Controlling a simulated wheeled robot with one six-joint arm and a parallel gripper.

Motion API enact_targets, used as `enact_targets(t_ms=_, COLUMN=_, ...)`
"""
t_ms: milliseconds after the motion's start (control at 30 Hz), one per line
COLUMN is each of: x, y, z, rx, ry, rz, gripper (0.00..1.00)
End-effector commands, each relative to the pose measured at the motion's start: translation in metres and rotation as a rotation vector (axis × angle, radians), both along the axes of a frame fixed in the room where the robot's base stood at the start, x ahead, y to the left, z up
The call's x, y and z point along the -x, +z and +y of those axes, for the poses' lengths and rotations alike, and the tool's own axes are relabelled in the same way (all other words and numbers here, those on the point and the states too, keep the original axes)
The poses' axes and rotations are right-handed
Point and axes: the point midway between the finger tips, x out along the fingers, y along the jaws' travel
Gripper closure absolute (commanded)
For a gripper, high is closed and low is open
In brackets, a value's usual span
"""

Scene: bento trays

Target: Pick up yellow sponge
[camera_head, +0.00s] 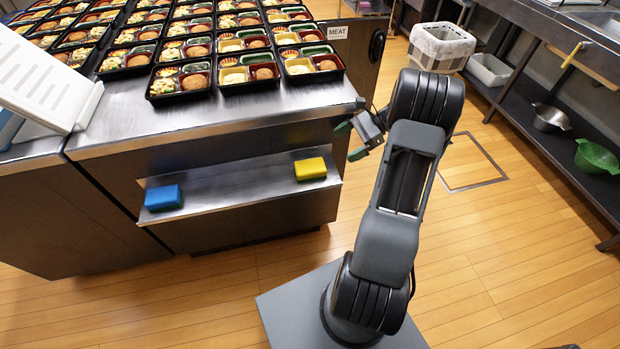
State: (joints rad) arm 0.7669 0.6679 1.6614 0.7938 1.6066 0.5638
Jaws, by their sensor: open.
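The yellow sponge (310,168) lies on the right part of a low metal shelf (240,189) on the front of the counter. My gripper (346,140) is to the right of the sponge and a little higher in the picture, close to the counter's right corner. Its green-tipped fingers are apart, with nothing between them. The gripper does not touch the sponge. Nothing covers the sponge in this view.
A blue sponge (163,197) lies on the shelf's left end. The counter top (200,108) above holds many filled bento trays (250,72). A white slotted rack (45,85) stands at the left. Wooden floor (500,260) is open at the right, before a side shelf with bowls.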

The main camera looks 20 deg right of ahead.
Motion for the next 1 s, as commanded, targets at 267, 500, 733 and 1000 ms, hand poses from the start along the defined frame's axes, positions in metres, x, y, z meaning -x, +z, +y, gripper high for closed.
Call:
enact_targets(t_ms=267, x=-0.002, y=-0.035, z=-0.02, rx=-0.118, ry=-0.101, rz=0.039, gripper=0.04)
enact_targets(t_ms=500, x=-0.01, y=-0.052, z=0.017, rx=-0.126, ry=-0.104, rz=0.042, gripper=0.04)
enact_targets(t_ms=733, x=-0.016, y=-0.062, z=0.043, rx=-0.123, ry=-0.106, rz=0.041, gripper=0.04)
enact_targets(t_ms=1000, x=-0.018, y=-0.066, z=0.053, rx=-0.122, ry=-0.106, rz=0.041, gripper=0.04)
